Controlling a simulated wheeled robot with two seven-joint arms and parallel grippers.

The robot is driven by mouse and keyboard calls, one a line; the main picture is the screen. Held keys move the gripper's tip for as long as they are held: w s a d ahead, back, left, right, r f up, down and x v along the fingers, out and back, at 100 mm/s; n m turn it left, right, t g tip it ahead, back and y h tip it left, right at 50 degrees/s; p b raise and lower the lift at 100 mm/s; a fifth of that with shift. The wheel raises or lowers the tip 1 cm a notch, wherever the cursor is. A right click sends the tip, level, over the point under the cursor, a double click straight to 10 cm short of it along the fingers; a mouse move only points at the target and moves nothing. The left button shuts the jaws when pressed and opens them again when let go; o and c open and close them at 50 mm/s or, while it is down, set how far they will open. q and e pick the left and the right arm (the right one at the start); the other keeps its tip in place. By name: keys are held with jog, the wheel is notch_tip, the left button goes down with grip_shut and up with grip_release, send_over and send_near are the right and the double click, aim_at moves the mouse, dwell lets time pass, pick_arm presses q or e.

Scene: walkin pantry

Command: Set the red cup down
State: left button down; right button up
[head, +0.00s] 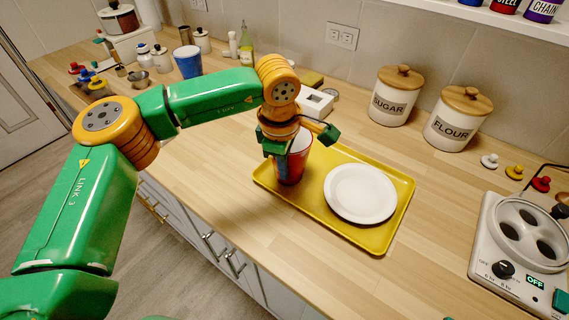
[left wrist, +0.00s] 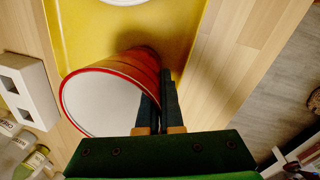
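The red cup (head: 293,166) is upright over the left part of the yellow tray (head: 381,239). Its base looks at or just above the tray surface; I cannot tell if it touches. My left gripper (head: 290,147) is at the cup's upper side. In the left wrist view its two dark fingers (left wrist: 160,105) are close together at the right edge of the red cup (left wrist: 128,73), with the cup's side between them. The cup's pale round opening faces that camera. My right gripper is not in view.
A white plate (head: 360,193) lies on the tray, right of the cup. Sugar (head: 394,98) and flour (head: 456,120) canisters stand behind. A blue cup (head: 188,62) stands at the back left. The counter in front of the tray is clear.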

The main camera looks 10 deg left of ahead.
pick_arm(q)
jog(key=shift+f, duration=0.1)
jog(key=c, duration=1.5)
grip_release()
jog(key=o, duration=0.4)
jog(key=r, duration=0.4)
jog(key=s+r, duration=0.1)
jog(key=r, duration=0.7)
jog(key=shift+s+r, duration=0.15)
jog(key=shift+s, duration=0.15)
jog(key=shift+a, duration=0.1)
